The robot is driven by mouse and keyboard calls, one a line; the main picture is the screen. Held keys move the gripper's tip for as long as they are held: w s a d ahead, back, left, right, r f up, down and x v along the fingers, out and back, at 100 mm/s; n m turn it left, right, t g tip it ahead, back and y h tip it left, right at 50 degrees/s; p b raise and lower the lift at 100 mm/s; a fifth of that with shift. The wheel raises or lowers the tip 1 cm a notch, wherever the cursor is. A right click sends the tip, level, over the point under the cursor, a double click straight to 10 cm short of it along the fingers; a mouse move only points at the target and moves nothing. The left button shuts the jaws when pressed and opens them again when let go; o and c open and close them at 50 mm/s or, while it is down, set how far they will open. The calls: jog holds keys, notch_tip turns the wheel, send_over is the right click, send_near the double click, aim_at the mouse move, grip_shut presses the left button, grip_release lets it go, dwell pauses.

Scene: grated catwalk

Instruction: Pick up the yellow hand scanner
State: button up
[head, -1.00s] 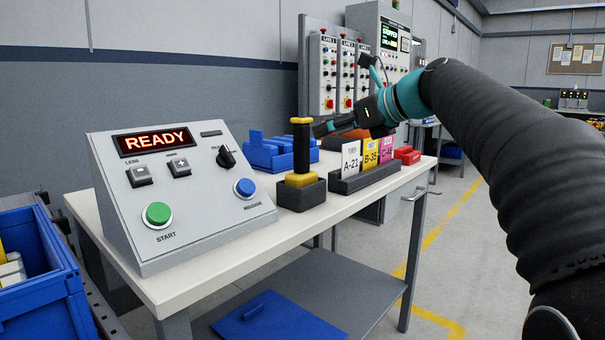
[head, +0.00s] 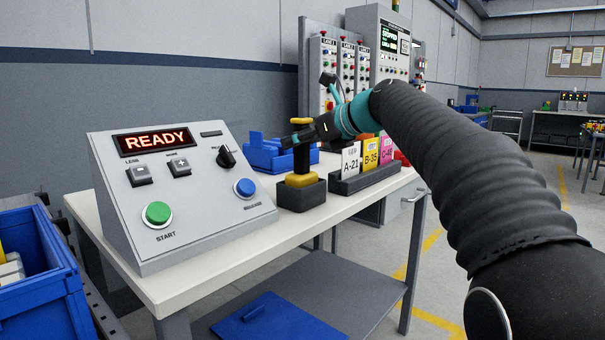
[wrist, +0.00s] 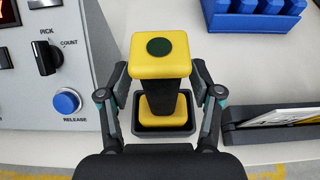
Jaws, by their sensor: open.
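The yellow hand scanner (head: 301,179) stands upright in a dark cradle (head: 290,197) on the white table. It has a black handle and a yellow top. In the wrist view the scanner's yellow top (wrist: 160,57) with a dark green disc faces the camera. Its black handle and yellow base run down into the cradle (wrist: 163,129). My gripper (head: 294,139) is at the scanner's upper part in the head view. In the wrist view my gripper (wrist: 160,93) is open, with one finger on each side of the scanner and gaps between. I cannot tell any contact.
A sloped control box (head: 180,205) reading READY stands left of the scanner. A card rack (head: 352,184) with A-21, B-35 and C-46 cards stands close on the right. Blue bins (head: 262,153) are behind. A blue crate (head: 40,280) is at lower left.

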grip_shut()
